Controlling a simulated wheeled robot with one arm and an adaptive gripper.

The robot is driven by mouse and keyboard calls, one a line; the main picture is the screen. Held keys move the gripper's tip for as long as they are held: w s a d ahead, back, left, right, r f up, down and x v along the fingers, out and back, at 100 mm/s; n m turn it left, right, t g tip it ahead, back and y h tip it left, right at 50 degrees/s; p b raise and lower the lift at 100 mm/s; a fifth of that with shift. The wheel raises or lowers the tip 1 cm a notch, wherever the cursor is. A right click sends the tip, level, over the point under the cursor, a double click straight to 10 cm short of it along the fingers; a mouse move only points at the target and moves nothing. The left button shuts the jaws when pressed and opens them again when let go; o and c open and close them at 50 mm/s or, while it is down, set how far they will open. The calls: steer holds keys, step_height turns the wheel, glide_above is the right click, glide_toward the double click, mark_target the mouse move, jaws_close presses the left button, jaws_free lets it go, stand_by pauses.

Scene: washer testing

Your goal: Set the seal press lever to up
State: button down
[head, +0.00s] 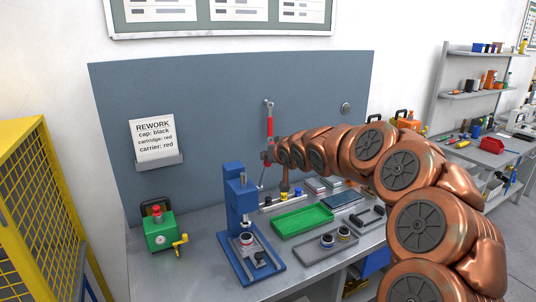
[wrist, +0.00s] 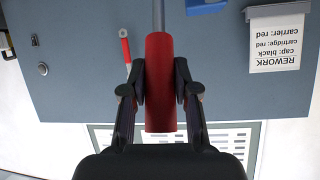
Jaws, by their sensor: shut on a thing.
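The blue seal press (head: 238,200) stands on the bench, left of my arm; a corner of blue, probably the press (wrist: 205,6), shows at the top of the wrist view. Its lever has a thin grey rod (head: 262,179) and a red grip (wrist: 159,60). My gripper (wrist: 159,88) is shut on the red grip, one finger on each side. In the head view my gripper (head: 268,156) is beside and behind the press top, and the lever rod slants steeply upward to it. My gripper partly hides the grip there.
A red-handled tool (head: 269,124) hangs on the blue-grey back panel (head: 215,105) close behind my gripper. A green tray (head: 303,221), a green box with a yellow crank (head: 160,230) and small parts stand on the bench. A yellow cage (head: 28,200) is at left.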

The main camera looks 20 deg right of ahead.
steer(key=shift+r, duration=0.15)
steer(key=c, duration=0.9)
jaws_free()
steer(key=shift+w, duration=0.1)
steer(key=shift+o, duration=0.2)
steer(key=v, duration=1.2)
steer(key=s+a+f+n+g+b, duration=0.1)
steer(key=s+a+f+g, duration=0.25)
steer(key=s+f, duration=0.55)
steer(key=s+a+f+g, duration=0.35)
steer(key=s+f, duration=0.25)
steer(key=s, duration=0.7)
steer(key=s+a+f+g, duration=0.1)
steer(key=s+f+g, duration=0.2)
steer(key=s, duration=0.8)
steer(key=s+a+f+g, duration=0.2)
steer(key=s+f+g, duration=0.1)
steer(key=s, duration=0.8)
steer(key=shift+f+g+b, duration=0.3)
steer(key=shift+g, duration=0.4)
